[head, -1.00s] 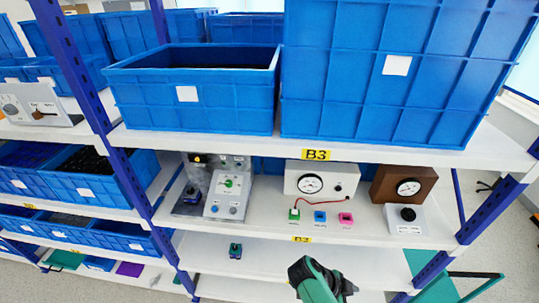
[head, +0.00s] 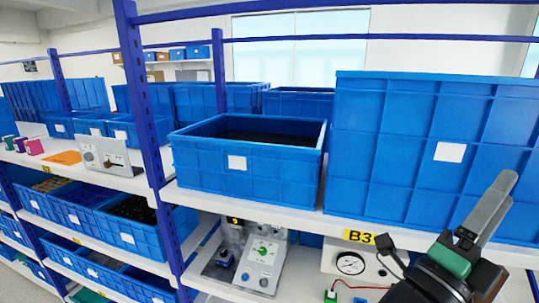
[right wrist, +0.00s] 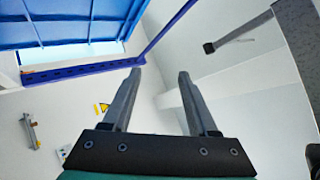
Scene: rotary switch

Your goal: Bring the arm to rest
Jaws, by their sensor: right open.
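My right gripper (head: 503,192) is raised at the lower right of the head view, in front of the large blue bin. Its two grey fingers point up and are apart, with nothing between them. In the right wrist view its open fingers (right wrist: 160,78) also show empty. A grey control panel (head: 262,254) with a green knob stands on the shelf below the B3 label, well to the left of the gripper. My left gripper is not in view.
A large blue bin (head: 400,160) and a smaller open blue bin (head: 245,170) stand on the upper shelf (head: 300,219). A blue shelf post (head: 150,130) rises on the left. The right wrist view shows a blue bin (right wrist: 65,22) at top left and open floor.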

